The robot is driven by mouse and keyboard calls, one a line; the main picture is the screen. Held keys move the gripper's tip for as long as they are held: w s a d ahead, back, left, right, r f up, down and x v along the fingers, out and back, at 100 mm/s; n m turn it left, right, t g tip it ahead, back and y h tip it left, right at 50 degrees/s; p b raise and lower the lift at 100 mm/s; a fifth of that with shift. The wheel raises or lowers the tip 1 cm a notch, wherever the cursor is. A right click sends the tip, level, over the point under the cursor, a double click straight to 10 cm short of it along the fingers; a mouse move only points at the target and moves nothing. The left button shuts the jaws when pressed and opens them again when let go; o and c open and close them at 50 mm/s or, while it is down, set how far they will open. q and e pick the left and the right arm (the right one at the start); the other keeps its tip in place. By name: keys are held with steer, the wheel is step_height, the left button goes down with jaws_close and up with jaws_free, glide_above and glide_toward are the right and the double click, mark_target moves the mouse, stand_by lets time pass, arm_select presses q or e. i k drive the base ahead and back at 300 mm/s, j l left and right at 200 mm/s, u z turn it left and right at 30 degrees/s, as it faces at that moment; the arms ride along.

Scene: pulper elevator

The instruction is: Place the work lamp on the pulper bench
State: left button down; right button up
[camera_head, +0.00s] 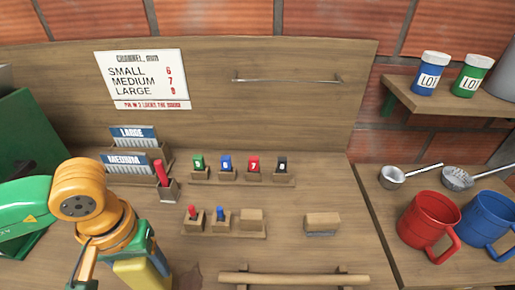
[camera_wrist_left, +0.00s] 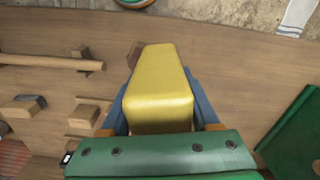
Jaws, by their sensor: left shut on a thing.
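My left gripper (camera_head: 150,268) is at the lower left of the head view, over the wooden bench (camera_head: 300,258). Its blue fingers are shut on a yellow box-shaped thing (camera_head: 134,274). In the left wrist view the yellow thing (camera_wrist_left: 160,80) sits between the two fingers, its long side pointing away from the palm. It may be the work lamp; its shape alone does not tell. Its lower part is hidden, so I cannot tell whether it touches the bench. No other lamp shows. My right gripper is not in view.
Racks with coloured pieces (camera_head: 240,175), a red marker in a holder (camera_head: 160,172) and a brush-like block (camera_head: 322,223) stand on the bench. A wooden bar (camera_head: 293,279) runs along the front. Red (camera_head: 428,218) and blue (camera_head: 487,220) mugs stand at right.

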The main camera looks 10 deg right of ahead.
mark_target(344, 222)
steer(key=l+z, duration=0.25)
steer(key=l, duration=0.55)
steer(key=l+z, duration=0.25)
steer(key=l, duration=0.55)
steer(key=i+l, duration=0.1)
steer(key=l, duration=0.2)
